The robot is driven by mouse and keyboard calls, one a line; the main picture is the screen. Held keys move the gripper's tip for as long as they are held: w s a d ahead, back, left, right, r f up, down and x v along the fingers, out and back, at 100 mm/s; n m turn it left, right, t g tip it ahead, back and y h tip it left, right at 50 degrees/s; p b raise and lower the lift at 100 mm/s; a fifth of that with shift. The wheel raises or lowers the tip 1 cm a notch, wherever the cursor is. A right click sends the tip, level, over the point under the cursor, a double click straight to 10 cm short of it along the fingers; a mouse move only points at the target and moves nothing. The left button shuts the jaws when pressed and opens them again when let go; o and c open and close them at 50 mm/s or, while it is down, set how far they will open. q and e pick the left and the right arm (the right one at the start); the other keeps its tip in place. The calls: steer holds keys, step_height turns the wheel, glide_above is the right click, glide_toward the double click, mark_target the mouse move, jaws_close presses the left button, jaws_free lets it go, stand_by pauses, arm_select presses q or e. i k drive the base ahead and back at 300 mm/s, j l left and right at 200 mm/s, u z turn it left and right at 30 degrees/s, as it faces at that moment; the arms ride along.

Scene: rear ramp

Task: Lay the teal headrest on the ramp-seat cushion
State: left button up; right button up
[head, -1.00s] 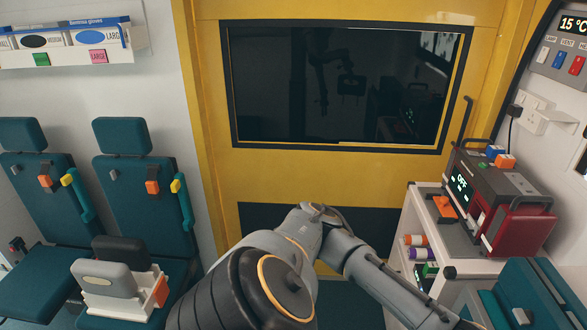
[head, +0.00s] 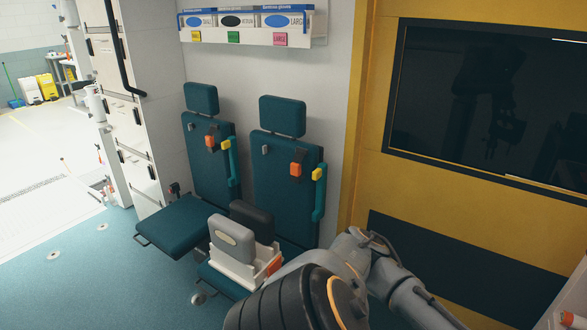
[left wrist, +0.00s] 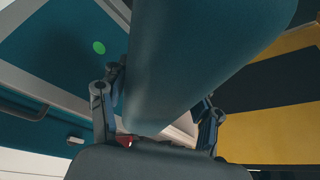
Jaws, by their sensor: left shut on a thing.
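The teal headrest (left wrist: 195,55) fills the upper middle of the left wrist view. My left gripper (left wrist: 160,105) is shut on it, with a finger on each side. Neither the held headrest nor a gripper shows in the head view. The seat cushion nearer the open doorway (head: 186,225) is flat, teal and bare, at left of centre in the head view. It belongs to the left of two seats. My right gripper is not in view.
A white tray (head: 228,268) with grey pads (head: 232,238) stands on the right seat's cushion. Both seats have teal headrests (head: 201,98) on top. A glove shelf (head: 250,30) hangs above. One of my arm links covers the lower middle. Teal floor (head: 95,285) is clear at left.

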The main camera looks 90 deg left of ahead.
mark_target(175, 222)
steer(key=k+j+u, duration=0.15)
steer(key=j+u, duration=0.25)
steer(key=k+j+u, duration=0.1)
steer(key=j+u, duration=1.1)
steer(key=j, duration=0.5)
steer(key=i+j+u, duration=0.1)
steer(key=j, duration=0.45)
steer(key=i+j, duration=0.1)
steer(key=j, duration=0.4)
steer(key=i+j+u, duration=0.1)
steer(key=j, duration=0.4)
steer(key=i+j+u, duration=0.1)
steer(key=j, duration=0.45)
